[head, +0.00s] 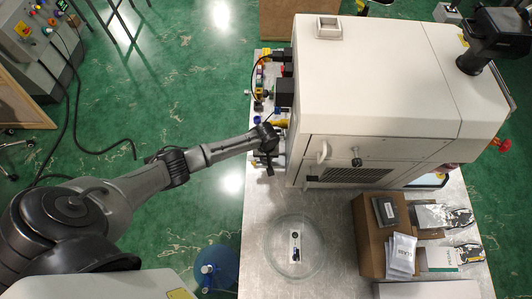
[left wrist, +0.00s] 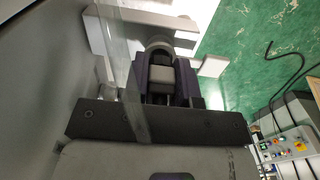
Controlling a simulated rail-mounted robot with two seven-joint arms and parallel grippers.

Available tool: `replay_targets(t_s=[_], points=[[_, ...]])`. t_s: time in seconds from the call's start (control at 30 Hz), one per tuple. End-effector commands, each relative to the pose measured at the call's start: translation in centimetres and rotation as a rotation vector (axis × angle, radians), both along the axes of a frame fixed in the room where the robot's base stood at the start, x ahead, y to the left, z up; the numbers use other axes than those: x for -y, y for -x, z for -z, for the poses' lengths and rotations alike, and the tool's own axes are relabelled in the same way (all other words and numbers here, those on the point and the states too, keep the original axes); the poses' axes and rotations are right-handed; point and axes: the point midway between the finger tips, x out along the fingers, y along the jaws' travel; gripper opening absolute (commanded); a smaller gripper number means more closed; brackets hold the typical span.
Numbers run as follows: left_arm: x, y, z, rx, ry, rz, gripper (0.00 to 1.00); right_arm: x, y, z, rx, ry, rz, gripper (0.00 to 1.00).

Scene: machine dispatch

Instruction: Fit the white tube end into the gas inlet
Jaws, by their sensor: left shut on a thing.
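My left gripper (head: 268,152) is beside the left side of the white machine (head: 375,85), low and close to its front left corner. In the left wrist view its dark fingers (left wrist: 163,82) are shut on a pale round piece (left wrist: 158,45), which I take to be the white tube end. A translucent strip, perhaps tubing, (left wrist: 128,75) crosses the view beside the fingers. A pale block-like fitting (left wrist: 125,28) lies just beyond the held piece; I cannot tell whether they touch. The gas inlet cannot be clearly made out. My right gripper is not in view.
Coloured connectors and black plugs (head: 262,82) line the machine's left side, behind the gripper. A round glass dish (head: 272,255) holds a small device on the metal table (head: 257,215). A cardboard box (head: 372,235) with packets stands at right.

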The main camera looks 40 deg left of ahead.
Motion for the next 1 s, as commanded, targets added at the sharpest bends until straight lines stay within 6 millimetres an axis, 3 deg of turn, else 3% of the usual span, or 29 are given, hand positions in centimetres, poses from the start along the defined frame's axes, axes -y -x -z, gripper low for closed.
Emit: replay_targets(t_s=[0.4,0.43,0.7,0.87,1.0], points=[[-0.01,0.01,0.56,0.0,0.0,0.0,0.0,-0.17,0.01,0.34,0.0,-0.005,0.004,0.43],[-0.01,0.01,0.56,0.0,0.0,0.0,0.27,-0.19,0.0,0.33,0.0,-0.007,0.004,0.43],[-0.02,0.01,0.56,0.0,0.0,0.0,0.53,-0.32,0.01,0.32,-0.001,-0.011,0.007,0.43],[-0.02,0.01,0.55,0.0,0.0,0.0,0.55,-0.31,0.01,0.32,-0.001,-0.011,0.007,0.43],[-0.01,0.02,0.56,-0.001,-0.001,0.0,0.66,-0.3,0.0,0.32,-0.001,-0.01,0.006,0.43]])
